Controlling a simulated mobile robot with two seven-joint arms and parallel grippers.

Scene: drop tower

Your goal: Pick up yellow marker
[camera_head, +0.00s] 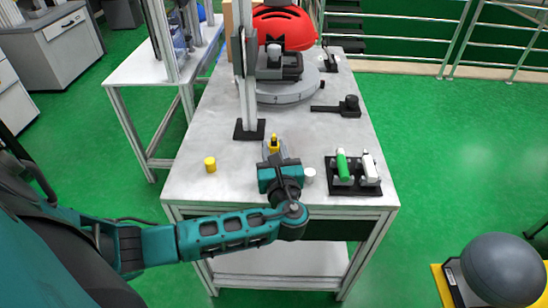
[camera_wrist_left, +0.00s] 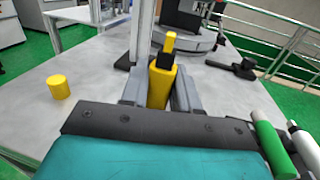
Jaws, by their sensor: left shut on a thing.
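The yellow marker (camera_head: 274,142) has a thick yellow body, a black band and a narrower yellow end. In the left wrist view the yellow marker (camera_wrist_left: 159,88) is between the two grey fingers of my left gripper (camera_wrist_left: 157,80), which is shut on it. In the head view my left gripper (camera_head: 276,156) is over the front middle of the grey table. I cannot tell whether the marker touches the table, as the gripper hides its lower part. My right gripper is not in view.
A short yellow cylinder (camera_head: 210,164) stands left of the gripper. A small white cylinder (camera_head: 309,175) and a black holder (camera_head: 345,190) with green and white markers are to the right. A metal post (camera_head: 250,100) and red-topped machine (camera_head: 284,30) stand behind. The table (camera_head: 300,130) is clear between.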

